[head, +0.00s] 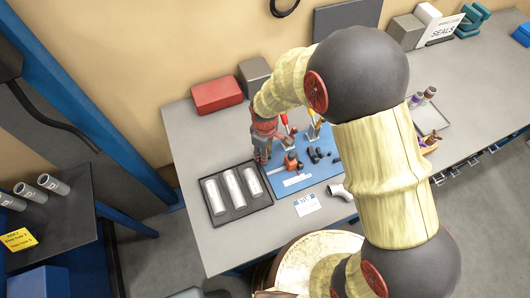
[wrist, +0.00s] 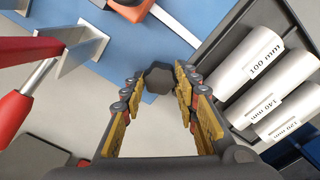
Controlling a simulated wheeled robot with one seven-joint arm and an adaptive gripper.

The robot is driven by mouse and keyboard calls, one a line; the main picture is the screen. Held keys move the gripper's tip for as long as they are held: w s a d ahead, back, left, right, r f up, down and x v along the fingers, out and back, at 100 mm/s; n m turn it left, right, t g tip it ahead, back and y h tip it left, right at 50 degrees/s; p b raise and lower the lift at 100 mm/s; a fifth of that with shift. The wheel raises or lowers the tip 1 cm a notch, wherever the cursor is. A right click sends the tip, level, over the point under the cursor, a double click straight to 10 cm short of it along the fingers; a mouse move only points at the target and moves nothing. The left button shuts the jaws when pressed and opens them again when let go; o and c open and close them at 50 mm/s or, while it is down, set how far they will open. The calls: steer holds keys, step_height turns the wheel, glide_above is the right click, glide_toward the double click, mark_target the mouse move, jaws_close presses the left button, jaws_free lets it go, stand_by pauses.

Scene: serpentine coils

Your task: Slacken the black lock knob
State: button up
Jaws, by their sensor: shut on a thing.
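The black lock knob (wrist: 159,78) shows in the wrist view as a dark lobed shape between my fingertips, over the edge of the blue board (wrist: 165,45). My gripper (wrist: 158,84) is shut on it, with one finger on each side. In the head view my gripper (head: 262,158) points down at the left edge of the blue board (head: 325,172), beside the tray of tubes. The knob is hidden there behind my gripper. How far the knob is turned cannot be told.
A dark tray (head: 217,219) with three pale tubes lies close on the left. Red-handled (head: 285,119) and yellow-handled (head: 311,131) clamps and an orange block (head: 291,163) stand on the board. A red box (head: 216,96) is behind. The bench front left is clear.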

steer(key=shift+s+d+f, duration=0.1)
steer(key=shift+s+f, duration=0.05)
steer(key=shift+f, duration=0.05)
steer(key=o, duration=1.2)
steer(key=shift+r, duration=0.15)
steer(key=shift+c, duration=0.2)
step_height(320, 180, up, 12)
